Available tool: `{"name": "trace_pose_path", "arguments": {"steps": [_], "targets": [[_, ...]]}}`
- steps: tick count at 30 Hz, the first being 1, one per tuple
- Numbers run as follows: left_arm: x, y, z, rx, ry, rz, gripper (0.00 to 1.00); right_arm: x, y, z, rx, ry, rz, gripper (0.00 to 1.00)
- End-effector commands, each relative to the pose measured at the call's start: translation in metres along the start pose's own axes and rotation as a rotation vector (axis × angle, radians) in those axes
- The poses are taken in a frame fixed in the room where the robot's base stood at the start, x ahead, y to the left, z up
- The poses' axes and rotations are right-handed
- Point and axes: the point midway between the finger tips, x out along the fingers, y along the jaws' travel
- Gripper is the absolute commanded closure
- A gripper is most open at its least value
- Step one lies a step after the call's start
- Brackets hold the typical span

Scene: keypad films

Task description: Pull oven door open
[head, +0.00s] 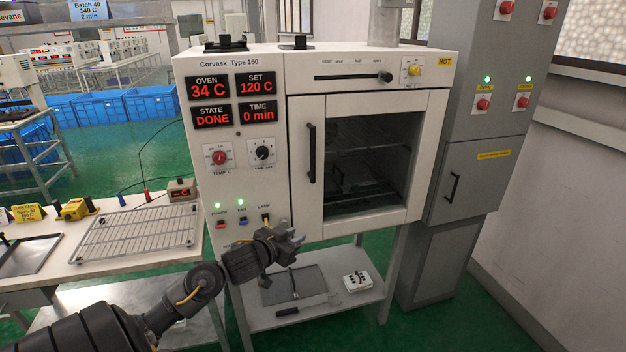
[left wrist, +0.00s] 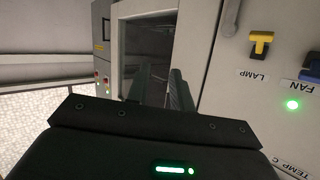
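The white oven (head: 240,62) stands in the middle of the head view. Its door (head: 368,103) has a dark window with wire racks behind it and looks closed. A black vertical handle (head: 311,152) sits on the door's left side. My left gripper (head: 297,240) is below and left of the handle, in front of the oven's lower edge near the lamp switch, and touches no handle. In the left wrist view its two fingers (left wrist: 158,90) stand apart with nothing visible between them; the door window (left wrist: 143,55) shows beyond. My right gripper is not in view.
A shelf (head: 340,302) under the oven holds a dark tray and a small white box (head: 356,281). A table with a wire rack (head: 137,232) stands at left. A grey cabinet (head: 470,165) stands close on the right. Displays read 34 C, DONE and 0 min.

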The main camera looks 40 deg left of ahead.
Motion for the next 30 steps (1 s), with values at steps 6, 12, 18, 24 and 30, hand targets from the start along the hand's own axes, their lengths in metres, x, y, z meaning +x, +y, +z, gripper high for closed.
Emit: {"name": "trace_pose_path", "arguments": {"steps": [6,12,18,24,30], "targets": [[0.009,-0.062,-0.134,-0.06,0.26,0.083,0.77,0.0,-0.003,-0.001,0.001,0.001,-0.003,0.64],[0.004,-0.075,-0.168,-0.083,0.317,0.121,0.77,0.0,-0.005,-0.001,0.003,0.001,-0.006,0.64],[0.011,-0.075,-0.171,-0.087,0.318,0.122,0.77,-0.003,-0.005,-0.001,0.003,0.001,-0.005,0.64],[0.038,-0.072,-0.183,-0.089,0.319,0.122,0.77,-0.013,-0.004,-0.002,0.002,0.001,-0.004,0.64],[0.073,-0.068,-0.194,-0.09,0.318,0.121,0.77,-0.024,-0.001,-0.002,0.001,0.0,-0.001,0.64]]}}
